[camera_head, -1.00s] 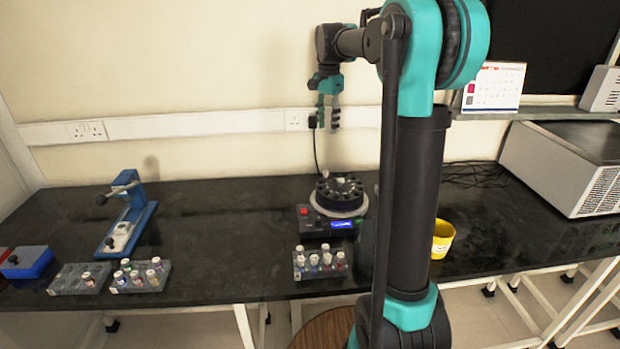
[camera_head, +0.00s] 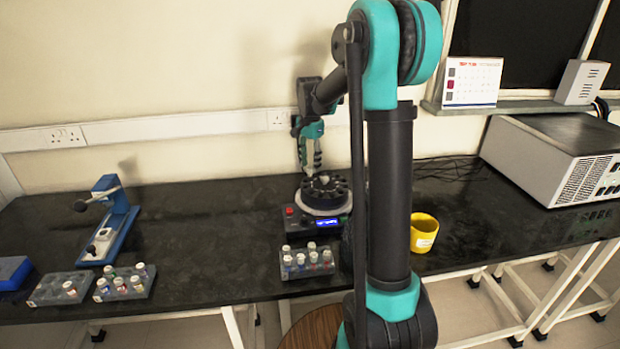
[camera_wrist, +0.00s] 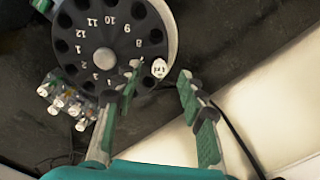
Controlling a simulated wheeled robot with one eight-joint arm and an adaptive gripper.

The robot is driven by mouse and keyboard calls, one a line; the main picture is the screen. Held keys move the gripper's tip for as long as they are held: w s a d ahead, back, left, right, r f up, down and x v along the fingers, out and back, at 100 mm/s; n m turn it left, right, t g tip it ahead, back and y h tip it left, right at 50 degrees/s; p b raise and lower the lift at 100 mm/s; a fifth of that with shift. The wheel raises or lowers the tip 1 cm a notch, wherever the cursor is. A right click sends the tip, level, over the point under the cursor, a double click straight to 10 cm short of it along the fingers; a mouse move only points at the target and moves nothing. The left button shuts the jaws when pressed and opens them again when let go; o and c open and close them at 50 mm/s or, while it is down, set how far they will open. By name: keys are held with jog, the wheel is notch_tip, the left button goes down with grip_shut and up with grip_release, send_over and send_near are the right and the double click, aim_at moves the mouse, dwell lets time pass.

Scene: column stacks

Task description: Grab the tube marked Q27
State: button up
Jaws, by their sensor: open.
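In the head view my gripper (camera_head: 311,168) points down just over the rotor device (camera_head: 322,192). White-capped tubes stand in a rack (camera_head: 296,274) in front of the device; their labels are unreadable.
Two more grey racks, one (camera_head: 107,294) holding several tubes and one (camera_head: 47,294), stand at the left front. A blue press tool (camera_head: 122,222) is behind them. A yellow cup (camera_head: 424,232) and a large grey machine (camera_head: 545,155) stand to the right.

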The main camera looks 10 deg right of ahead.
aim_at(310, 177)
jog(key=shift+f, duration=1.4)
jog(key=shift+s, duration=0.1)
jog(key=shift+c, duration=0.5)
jog(key=c, duration=0.7)
jog(key=shift+r, duration=0.1)
